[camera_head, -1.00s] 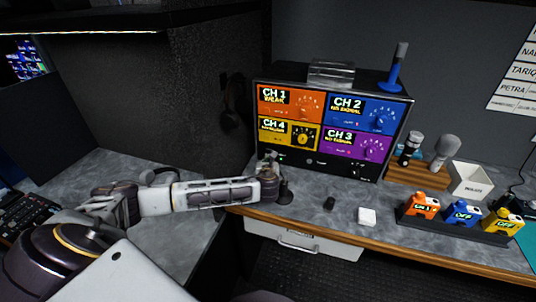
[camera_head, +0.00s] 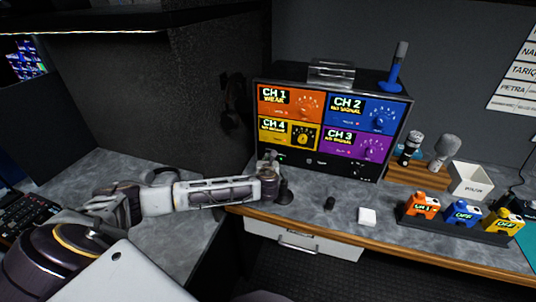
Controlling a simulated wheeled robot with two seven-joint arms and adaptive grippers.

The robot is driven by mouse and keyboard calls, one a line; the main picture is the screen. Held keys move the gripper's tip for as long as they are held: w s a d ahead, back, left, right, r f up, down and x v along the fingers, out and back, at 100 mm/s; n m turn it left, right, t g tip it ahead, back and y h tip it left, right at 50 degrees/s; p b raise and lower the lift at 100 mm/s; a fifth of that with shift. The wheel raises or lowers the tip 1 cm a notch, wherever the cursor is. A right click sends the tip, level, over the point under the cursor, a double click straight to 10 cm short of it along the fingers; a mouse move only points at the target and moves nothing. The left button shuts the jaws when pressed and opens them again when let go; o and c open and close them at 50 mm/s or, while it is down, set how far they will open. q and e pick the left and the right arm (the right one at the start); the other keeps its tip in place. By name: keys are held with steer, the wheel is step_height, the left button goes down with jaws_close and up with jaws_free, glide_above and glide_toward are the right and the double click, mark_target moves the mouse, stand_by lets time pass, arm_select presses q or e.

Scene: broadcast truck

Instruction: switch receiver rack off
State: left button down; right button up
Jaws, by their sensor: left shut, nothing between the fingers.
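The receiver rack (camera_head: 332,130) is a black box on the desk against the back wall. Its front has four lit panels: orange CH 1 marked weak, and blue CH 2, yellow CH 4 and purple CH 3 marked no signal. A dark lower strip carries small controls and a small green light near its left end. My left gripper (camera_head: 268,160) is shut and empty in front of the rack's lower left corner. It hides part of that corner, and I cannot tell whether it touches the rack. My right gripper is not in view.
Orange, blue and yellow packs stand in a black holder (camera_head: 455,227) at right, near a white box (camera_head: 470,180) and microphones (camera_head: 445,151).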

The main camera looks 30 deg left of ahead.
arm_select(q)
steer(key=shift+w+a, duration=0.1)
steer(key=shift+w, duration=0.1)
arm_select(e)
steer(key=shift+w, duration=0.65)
arm_select(q)
steer(key=shift+f, duration=0.1)
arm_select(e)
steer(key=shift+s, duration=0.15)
arm_select(q)
steer(key=shift+w+a, duration=0.15)
steer(key=shift+w, duration=0.05)
steer(key=shift+w+a+f, duration=0.1)
steer(key=shift+w+f, duration=0.05)
steer(key=shift+w, duration=0.1)
steer(key=shift+w+a, duration=0.1)
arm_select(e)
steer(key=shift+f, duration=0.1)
